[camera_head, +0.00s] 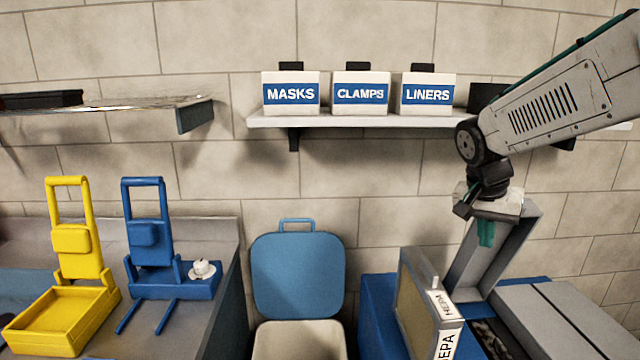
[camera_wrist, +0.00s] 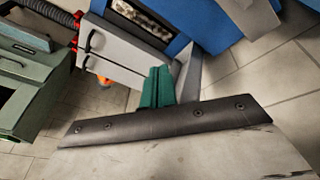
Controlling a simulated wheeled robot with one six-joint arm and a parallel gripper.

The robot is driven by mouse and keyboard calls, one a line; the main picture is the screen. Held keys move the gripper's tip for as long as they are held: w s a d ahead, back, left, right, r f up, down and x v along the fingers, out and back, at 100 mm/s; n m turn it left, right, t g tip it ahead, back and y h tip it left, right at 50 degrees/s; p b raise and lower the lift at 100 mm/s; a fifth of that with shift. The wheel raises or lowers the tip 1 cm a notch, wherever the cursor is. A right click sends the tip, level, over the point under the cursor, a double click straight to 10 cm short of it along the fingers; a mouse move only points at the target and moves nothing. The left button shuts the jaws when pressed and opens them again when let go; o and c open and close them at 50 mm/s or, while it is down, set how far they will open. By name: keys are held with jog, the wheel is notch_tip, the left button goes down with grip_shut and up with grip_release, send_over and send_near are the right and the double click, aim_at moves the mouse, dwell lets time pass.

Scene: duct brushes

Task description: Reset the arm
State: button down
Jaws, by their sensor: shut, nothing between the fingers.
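My arm reaches in from the upper right in the head view, bent down at its wrist. My gripper (camera_head: 486,236) has teal fingers that point down, shut and empty. In the head view it hangs in front of a raised grey panel (camera_head: 482,262) above a blue machine (camera_head: 378,308). In the wrist view the gripper's teal fingers (camera_wrist: 157,84) are together with nothing between them. A dark plate with screws covers much of the lower part of that view.
A filter labelled HEPA (camera_head: 430,305) stands upright left of the gripper. A wall shelf (camera_head: 340,121) holds boxes marked MASKS, CLAMPS and LINERS. A blue-lidded bin (camera_head: 298,275) stands open. Yellow (camera_head: 75,240) and blue (camera_head: 146,235) holders sit on the left counter.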

jog(key=s+a+n+y, duration=0.1)
jog(key=s+a+n, duration=0.2)
jog(key=s, duration=1.1)
jog(key=s+a+n+y, duration=0.2)
jog(key=s+n, duration=0.3)
jog(key=s, duration=0.8)
jog(key=shift+s+a+f, duration=0.35)
jog(key=shift+a, duration=0.3)
